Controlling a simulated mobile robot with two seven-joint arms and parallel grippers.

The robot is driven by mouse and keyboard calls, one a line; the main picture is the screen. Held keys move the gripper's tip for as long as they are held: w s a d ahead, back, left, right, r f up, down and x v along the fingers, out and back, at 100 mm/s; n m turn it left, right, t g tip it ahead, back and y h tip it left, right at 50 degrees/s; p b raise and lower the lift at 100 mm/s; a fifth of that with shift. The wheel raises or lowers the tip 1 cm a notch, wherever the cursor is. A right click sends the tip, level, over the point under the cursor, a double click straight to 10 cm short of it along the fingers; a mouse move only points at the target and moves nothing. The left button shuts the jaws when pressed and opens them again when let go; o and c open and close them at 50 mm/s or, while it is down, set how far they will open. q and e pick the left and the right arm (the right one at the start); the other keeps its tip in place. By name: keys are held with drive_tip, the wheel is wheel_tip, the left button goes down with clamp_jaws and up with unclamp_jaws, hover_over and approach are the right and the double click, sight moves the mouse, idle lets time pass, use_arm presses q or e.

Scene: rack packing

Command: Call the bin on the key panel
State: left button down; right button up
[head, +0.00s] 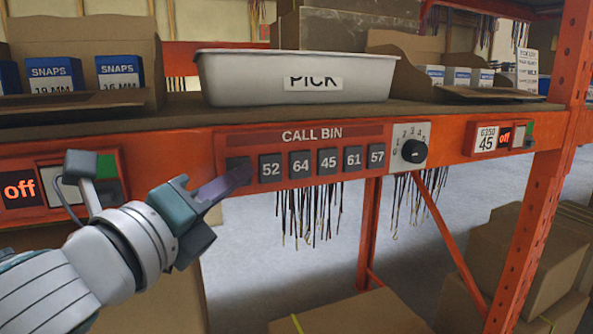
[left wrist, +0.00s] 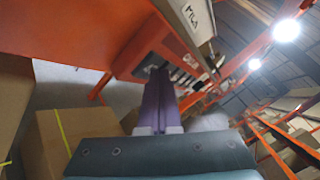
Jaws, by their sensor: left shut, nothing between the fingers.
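The key panel (head: 300,152), marked CALL BIN, is set in the orange shelf beam. Its dark keys read 52 (head: 271,167), 64, 45, 61 and 57 from left to right. One more key (head: 237,165) sits at the far left, and its label cannot be read. My left gripper (head: 243,175) is shut and empty, its purple fingertips at the lower edge of that leftmost key. Whether they touch it cannot be told. In the left wrist view the fingers (left wrist: 155,98) are together and point toward the panel. My right gripper is not in view.
A white bin (head: 283,75) labelled PICK stands on the shelf above. A rotary knob (head: 414,151) is right of the keys. An "off" display (head: 20,189) is at left. Dark cords hang below the beam.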

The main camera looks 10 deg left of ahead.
use_arm(q)
drive_tip(key=shift+w+a, duration=0.15)
drive_tip(key=shift+w, duration=0.1)
drive_tip(key=shift+s, duration=0.1)
idle(0.4)
drive_tip(key=shift+s+d, duration=0.5)
drive_tip(key=shift+s, duration=0.1)
drive_tip(key=shift+s+d+p, duration=0.15)
drive_tip(key=shift+s+d, duration=0.55)
drive_tip(key=shift+s, duration=0.35)
drive_tip(key=shift+s+d+p, duration=0.15)
drive_tip(key=shift+s+d, duration=0.55)
drive_tip(key=shift+s, duration=0.35)
